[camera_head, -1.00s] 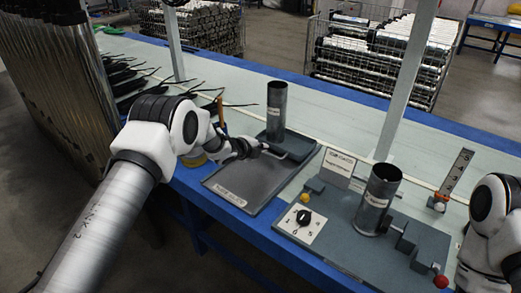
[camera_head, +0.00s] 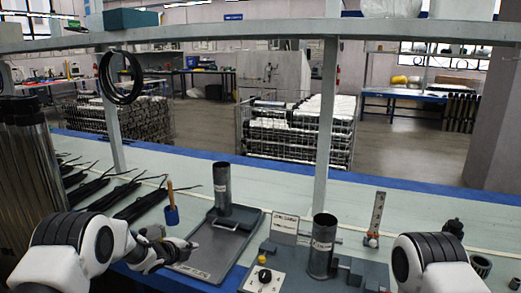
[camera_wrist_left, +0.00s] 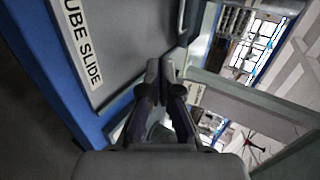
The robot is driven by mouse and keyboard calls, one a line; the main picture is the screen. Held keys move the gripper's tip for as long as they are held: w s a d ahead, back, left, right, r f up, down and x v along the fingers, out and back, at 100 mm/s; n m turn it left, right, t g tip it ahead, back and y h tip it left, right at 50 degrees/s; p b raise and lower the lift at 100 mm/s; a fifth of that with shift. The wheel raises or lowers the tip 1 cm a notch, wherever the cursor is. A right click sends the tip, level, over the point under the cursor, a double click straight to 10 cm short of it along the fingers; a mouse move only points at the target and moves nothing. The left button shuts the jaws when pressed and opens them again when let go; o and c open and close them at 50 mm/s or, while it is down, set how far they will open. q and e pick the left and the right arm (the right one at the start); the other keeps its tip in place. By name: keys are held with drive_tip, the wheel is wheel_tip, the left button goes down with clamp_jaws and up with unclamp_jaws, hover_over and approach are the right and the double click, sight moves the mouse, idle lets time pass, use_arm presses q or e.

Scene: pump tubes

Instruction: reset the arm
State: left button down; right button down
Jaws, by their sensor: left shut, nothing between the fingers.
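My left gripper (camera_head: 186,246) is at the left edge of the grey tray (camera_head: 185,268) on the bench. In the left wrist view its two fingers (camera_wrist_left: 165,68) are close together with nothing between them. The tray's "TUBE SLIDE" label (camera_wrist_left: 82,40) shows beside them. A dark metal tube (camera_head: 222,186) stands upright on the tray, apart from the gripper. My right arm comes in at the lower right of the head view, but its gripper is out of the frame.
Black parts with wires (camera_head: 95,190) lie at the left. A shelf (camera_head: 260,32) on posts spans above the bench.

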use_arm(q)
drive_tip(key=shift+n+g, duration=0.5)
drive_tip(key=shift+g, duration=0.4)
drive_tip(key=s+f+p, duration=0.1)
drive_tip(key=s+f, duration=0.1)
drive_tip(key=s+d+f+p, duration=0.1)
drive_tip(key=s+f, duration=0.2)
drive_tip(key=shift+d, duration=0.1)
drive_tip(key=s+f+n+g+y+p, duration=0.1)
drive_tip(key=s+f+n+g+p, duration=0.2)
drive_tip(key=s, duration=0.8)
drive_tip(key=s+f+n+g+p, duration=0.15)
drive_tip(key=s+f+n, duration=0.25)
drive_tip(key=s, duration=0.7)
drive_tip(key=s+a+r+n+g+y+p, duration=0.1)
drive_tip(key=s+a+n+g, duration=0.1)
drive_tip(key=s+n, duration=0.5)
drive_tip(key=s+a+r+n+g+y+p, duration=0.1)
drive_tip(key=s+n, duration=0.6)
drive_tip(key=s, duration=1.3)
drive_tip(key=shift+s+a+r+n+g+y, duration=0.25)
drive_tip(key=shift+a+r+n+g+y, duration=0.1)
drive_tip(key=shift+r+g+y, duration=0.4)
drive_tip(key=shift+f, duration=0.1)
